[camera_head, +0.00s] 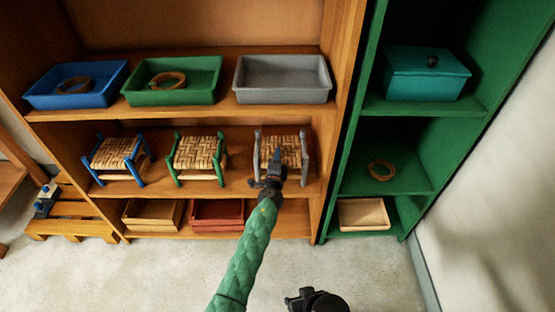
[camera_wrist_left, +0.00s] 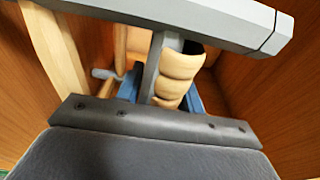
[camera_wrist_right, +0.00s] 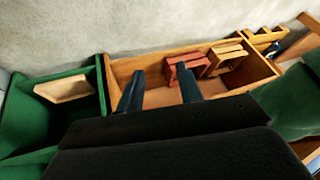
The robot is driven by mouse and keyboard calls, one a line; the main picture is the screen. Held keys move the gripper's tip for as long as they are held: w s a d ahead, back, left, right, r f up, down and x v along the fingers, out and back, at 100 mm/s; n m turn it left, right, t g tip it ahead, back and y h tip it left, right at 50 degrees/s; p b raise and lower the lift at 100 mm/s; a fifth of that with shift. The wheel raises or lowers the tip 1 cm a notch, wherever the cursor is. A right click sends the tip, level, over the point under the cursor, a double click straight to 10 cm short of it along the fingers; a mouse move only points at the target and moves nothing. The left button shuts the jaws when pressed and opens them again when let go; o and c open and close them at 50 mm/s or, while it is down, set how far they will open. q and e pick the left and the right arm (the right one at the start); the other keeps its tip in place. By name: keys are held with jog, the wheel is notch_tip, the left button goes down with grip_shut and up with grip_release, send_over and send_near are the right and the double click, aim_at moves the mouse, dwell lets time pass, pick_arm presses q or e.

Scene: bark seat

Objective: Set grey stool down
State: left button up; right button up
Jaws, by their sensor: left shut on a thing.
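The grey stool (camera_head: 294,150) has a woven tan seat and grey legs. It is at the right end of the middle shelf (camera_head: 240,190) of the wooden bookcase, upright in the head view. My left gripper (camera_head: 276,160) is shut on it, reaching in from the front. In the left wrist view, a grey rail of the stool (camera_wrist_left: 165,20) crosses the top, close to the gripper. Whether all its feet touch the shelf, I cannot tell. My right gripper (camera_head: 316,299) is low in front of the bookcase; the right wrist view shows its fingers (camera_wrist_right: 160,88) apart, with nothing between them.
A green stool (camera_head: 198,155) and a blue stool (camera_head: 117,157) stand left on that shelf. Blue, green and grey trays (camera_head: 283,98) stand above; wooden and red crates (camera_head: 217,213) below. A green cabinet (camera_head: 345,175) adjoins at right. The floor (camera_head: 150,275) in front is clear.

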jog(key=shift+w+f, duration=0.1)
jog(key=shift+f, duration=0.2)
pick_arm(q)
jog(key=o, duration=1.3)
jog(key=shift+f, duration=0.1)
pick_arm(e)
jog(key=shift+f, duration=0.45)
jog(key=shift+r, duration=0.15)
